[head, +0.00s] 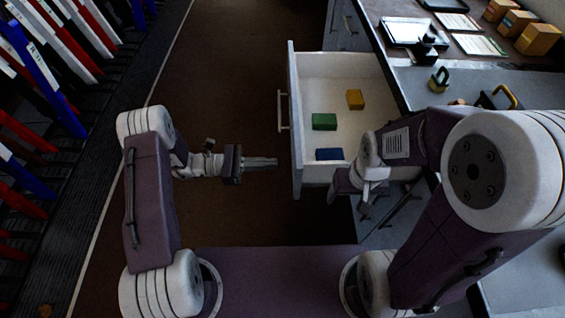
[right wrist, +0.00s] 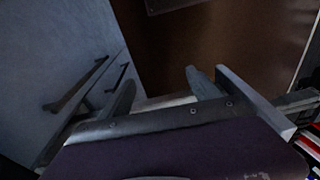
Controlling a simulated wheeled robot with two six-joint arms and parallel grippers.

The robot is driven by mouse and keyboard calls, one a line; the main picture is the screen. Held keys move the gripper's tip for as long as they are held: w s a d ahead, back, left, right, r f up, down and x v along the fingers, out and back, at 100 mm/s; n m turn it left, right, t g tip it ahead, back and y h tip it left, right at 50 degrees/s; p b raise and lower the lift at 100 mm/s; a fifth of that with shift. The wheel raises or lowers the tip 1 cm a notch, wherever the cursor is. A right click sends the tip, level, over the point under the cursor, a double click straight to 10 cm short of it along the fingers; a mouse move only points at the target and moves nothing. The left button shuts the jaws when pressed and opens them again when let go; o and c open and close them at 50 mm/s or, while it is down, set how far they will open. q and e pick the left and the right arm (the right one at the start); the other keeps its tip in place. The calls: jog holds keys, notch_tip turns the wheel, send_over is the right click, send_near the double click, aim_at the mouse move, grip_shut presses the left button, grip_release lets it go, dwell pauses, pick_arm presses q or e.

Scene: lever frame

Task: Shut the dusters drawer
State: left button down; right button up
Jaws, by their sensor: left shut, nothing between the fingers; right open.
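The open drawer (head: 294,172) is pulled out to the left from the cabinet under the counter, with its bar handle (head: 282,110) on its front. My right gripper (head: 364,209) is open at the drawer's near side; my right arm hides part of the drawer. In the right wrist view its fingers (right wrist: 160,78) are apart with nothing between them.
The cabinet face with bar handles (right wrist: 78,85) shows in the right wrist view. The counter (head: 440,85) holds a tray, papers, boxes (head: 539,38) and a yellow-handled tool. A rack of coloured items (head: 40,75) stands at the far left. The brown floor (head: 230,80) left of the drawer is clear.

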pick_arm(q)
jog(key=shift+d, duration=2.15)
pick_arm(e)
jog(key=shift+f, duration=0.1)
